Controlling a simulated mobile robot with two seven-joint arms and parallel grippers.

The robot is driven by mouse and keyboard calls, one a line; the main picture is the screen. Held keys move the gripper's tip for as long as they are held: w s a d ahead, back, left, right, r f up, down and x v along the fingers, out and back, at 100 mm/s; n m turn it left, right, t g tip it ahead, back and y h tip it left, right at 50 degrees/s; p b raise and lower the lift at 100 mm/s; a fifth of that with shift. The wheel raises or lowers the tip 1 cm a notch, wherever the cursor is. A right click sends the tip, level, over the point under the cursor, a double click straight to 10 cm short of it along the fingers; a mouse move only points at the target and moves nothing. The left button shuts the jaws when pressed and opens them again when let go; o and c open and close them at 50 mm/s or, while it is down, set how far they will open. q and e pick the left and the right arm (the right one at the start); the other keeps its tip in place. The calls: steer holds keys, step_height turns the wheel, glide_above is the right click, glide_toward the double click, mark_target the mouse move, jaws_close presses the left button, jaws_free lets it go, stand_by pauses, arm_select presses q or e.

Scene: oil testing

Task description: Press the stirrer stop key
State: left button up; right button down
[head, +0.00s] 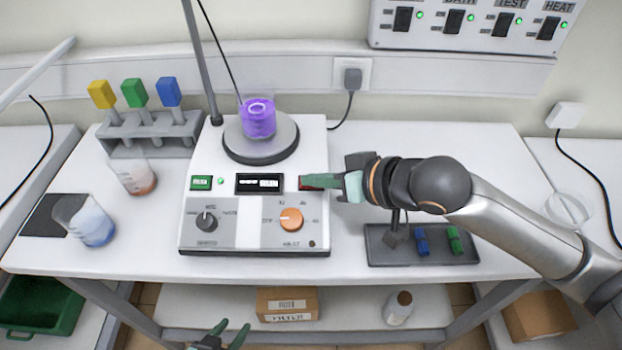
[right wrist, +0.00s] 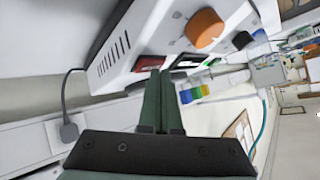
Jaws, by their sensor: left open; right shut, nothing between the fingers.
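The stirrer (head: 255,240) is a white box with a round grey plate on top and a beaker of purple liquid (head: 258,120) on that plate. Its red stop key (head: 304,183) is at the front right, partly covered by my right gripper (head: 308,181). The right gripper is shut and empty, its fingertips at the key; I cannot tell whether they touch it. In the right wrist view the shut fingers (right wrist: 160,75) point at the stirrer's front, close to the red key (right wrist: 188,63). My left gripper (head: 232,328) is open and empty, low at the front edge.
A green key (head: 201,183), a lit green lamp (head: 220,181), a display (head: 259,184), a dark knob (head: 206,222) and an orange knob (head: 291,219) share the panel. Beakers (head: 90,222) stand left. A grey tray (head: 390,256) lies right, under my right arm.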

steer(key=shift+w+f, duration=0.1)
steer(key=shift+f, duration=0.2)
stand_by(0.4)
steer(key=shift+s+r+p, duration=0.3)
steer(key=shift+r+p, duration=0.5)
steer(key=shift+p, duration=0.35)
steer(key=shift+r, duration=0.1)
steer(key=r+p, duration=0.1)
steer(key=p, duration=0.1)
steer(key=s+r+p, duration=0.1)
steer(key=r+p, duration=0.1)
steer(key=shift+s+r, duration=0.1)
steer(key=shift+r, duration=0.1)
steer(key=shift+s+r+p, duration=0.3)
steer(key=shift+r+p, duration=0.2)
steer(key=shift+r, duration=0.05)
